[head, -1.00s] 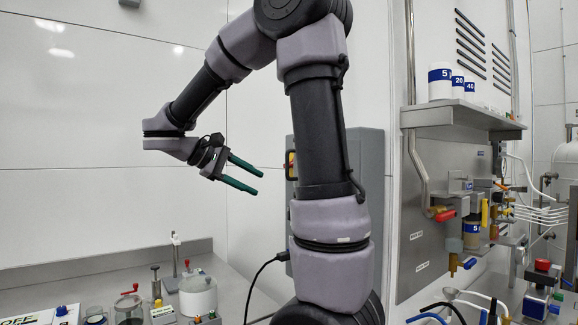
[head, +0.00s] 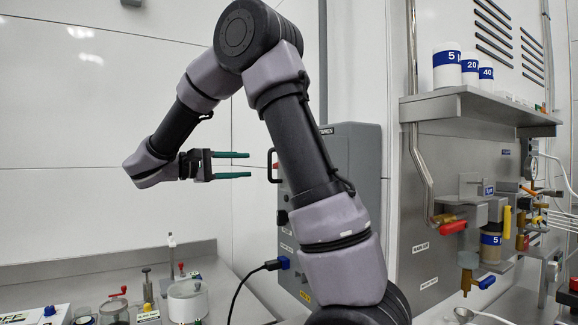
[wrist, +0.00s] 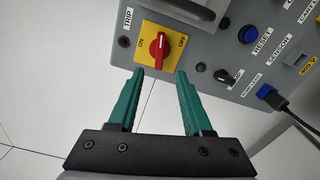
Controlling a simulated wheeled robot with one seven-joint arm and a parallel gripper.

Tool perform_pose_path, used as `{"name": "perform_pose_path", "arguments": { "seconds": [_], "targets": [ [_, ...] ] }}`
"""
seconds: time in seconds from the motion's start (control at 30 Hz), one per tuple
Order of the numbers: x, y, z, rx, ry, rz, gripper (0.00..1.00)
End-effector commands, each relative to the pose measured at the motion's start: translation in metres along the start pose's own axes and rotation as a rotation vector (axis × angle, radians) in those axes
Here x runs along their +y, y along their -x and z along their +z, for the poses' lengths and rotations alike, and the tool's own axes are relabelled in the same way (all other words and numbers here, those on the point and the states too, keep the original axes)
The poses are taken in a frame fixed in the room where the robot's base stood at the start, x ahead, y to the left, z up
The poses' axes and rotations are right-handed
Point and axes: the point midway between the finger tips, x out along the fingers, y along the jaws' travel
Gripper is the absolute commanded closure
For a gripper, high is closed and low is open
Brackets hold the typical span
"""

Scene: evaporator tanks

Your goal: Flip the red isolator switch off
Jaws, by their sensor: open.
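The red isolator switch (wrist: 158,47) sits on a yellow plate marked ON on the left and OFF on the right in the wrist view. Its red handle stands roughly upright in that picture, between the two words. My gripper (wrist: 159,74) is open and empty, its two green fingers just below the plate and apart from the switch. In the head view my gripper (head: 249,164) points right at the side of the grey cabinet (head: 358,160). Only a small red bit of the switch (head: 277,165) shows there.
A black bar handle stands out from the cabinet beside the switch. A blue reset button (wrist: 247,34), a black knob (wrist: 227,75) and a plugged-in black cable (wrist: 284,108) are on the panel. A bench (head: 120,262) with lab items lies below my arm.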

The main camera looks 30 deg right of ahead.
Motion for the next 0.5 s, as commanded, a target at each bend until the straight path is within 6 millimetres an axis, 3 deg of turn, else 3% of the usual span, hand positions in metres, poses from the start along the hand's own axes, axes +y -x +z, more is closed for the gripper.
{"name": "perform_pose_path", "arguments": {
  "seconds": [0.17, 0.5],
  "targets": [
    [0.000, -0.013, 0.000, -0.003, -0.001, 0.001, 0.50],
    [0.000, -0.075, 0.001, -0.005, -0.001, 0.000, 0.50]
  ]
}}
